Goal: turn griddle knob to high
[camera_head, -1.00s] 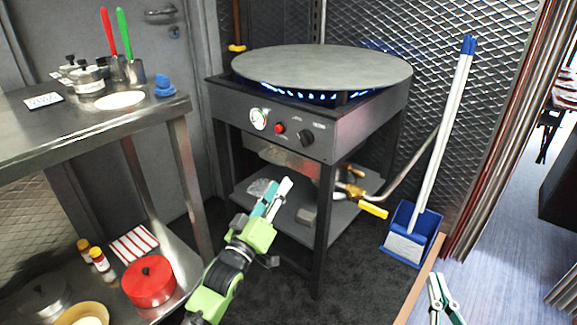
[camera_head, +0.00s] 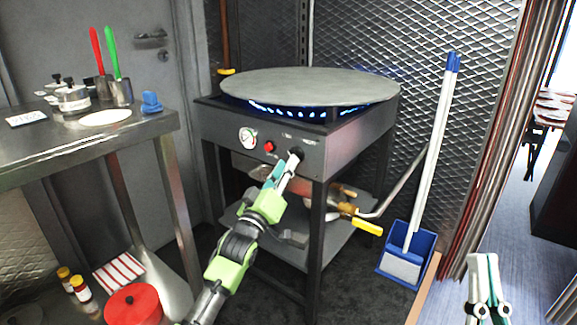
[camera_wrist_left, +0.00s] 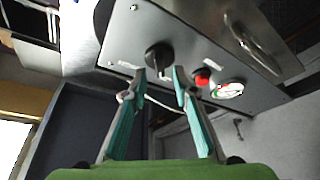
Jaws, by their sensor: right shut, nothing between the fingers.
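The griddle (camera_head: 310,86) is a round grey plate on a dark stand, with blue flames showing under it. Its front panel has a gauge (camera_head: 247,138), a red button (camera_head: 269,147) and a black knob (camera_head: 297,153), mostly hidden by my left gripper (camera_head: 287,167). In the left wrist view, the knob (camera_wrist_left: 158,57) is just beyond the fingertips of my left gripper (camera_wrist_left: 159,74), which are open on either side of it. I cannot tell whether they touch it. My right gripper (camera_head: 482,259) is shut and empty at the lower right.
A metal table (camera_head: 70,146) with containers and utensils stands at the left. A yellow-handled pipe (camera_head: 367,226) lies below the griddle. A blue dustpan (camera_head: 422,243) stands to the right.

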